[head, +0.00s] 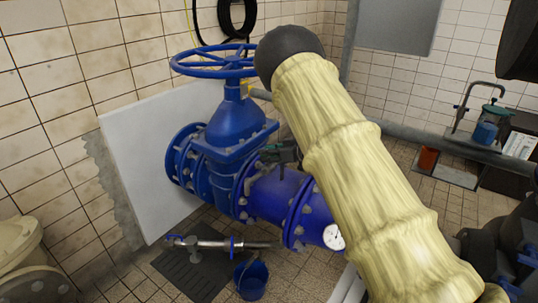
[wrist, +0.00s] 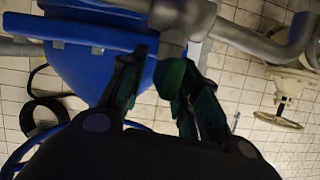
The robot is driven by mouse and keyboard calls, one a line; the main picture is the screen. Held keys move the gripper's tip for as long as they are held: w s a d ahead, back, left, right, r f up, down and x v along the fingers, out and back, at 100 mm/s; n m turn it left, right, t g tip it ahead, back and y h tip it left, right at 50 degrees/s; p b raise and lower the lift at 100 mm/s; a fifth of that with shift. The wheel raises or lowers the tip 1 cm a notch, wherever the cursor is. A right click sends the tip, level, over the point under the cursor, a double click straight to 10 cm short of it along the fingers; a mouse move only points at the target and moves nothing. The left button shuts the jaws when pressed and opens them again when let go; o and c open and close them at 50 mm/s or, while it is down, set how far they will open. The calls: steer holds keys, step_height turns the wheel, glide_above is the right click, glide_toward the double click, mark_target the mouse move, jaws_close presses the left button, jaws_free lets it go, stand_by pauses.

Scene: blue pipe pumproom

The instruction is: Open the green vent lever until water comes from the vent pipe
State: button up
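The green vent lever end (wrist: 172,78) shows in the wrist view as a rounded green piece below a grey fitting (wrist: 174,42). My gripper (wrist: 155,82) has its two dark fingers apart, one on each side of the picture's middle. The green end lies between them, closer to the right finger; I cannot tell whether they touch. In the head view my gripper (head: 282,154) is a small dark shape just above the blue pipe (head: 275,192), partly hidden by my arm. The lever cannot be told apart from it there. No water shows.
The blue valve body (head: 235,125) with its handwheel (head: 213,62) stands left of my gripper. A blue bucket (head: 251,279) stands on the floor by a dark mat (head: 190,275). A white gauge (head: 334,237) sits on the pipe. A grey pipe (wrist: 255,42) crosses the wrist view.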

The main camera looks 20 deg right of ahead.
steer(key=shift+c, duration=0.2)
jaws_close()
steer(key=shift+r+p, duration=0.1)
steer(key=shift+p, duration=0.25)
steer(key=shift+d+r+n+g+y+p, duration=0.1)
steer(key=shift+n+g+y+p, duration=0.4)
steer(key=shift+n+p, duration=0.15)
steer(key=shift+n+g+y+p, duration=0.5)
steer(key=shift+n+y+p, duration=0.15)
steer(key=shift+p, duration=0.15)
steer(key=n+g+y, duration=0.1)
steer(key=n+g, duration=0.1)
steer(key=n+g+y+p, duration=0.1)
steer(key=shift+f+n+g, duration=0.2)
steer(key=shift+n+g, duration=0.2)
steer(key=shift+s+n+g+y, duration=0.1)
steer(key=shift+n+g+y, duration=0.25)
steer(key=shift+n+g, duration=0.45)
steer(key=shift+g, duration=0.3)
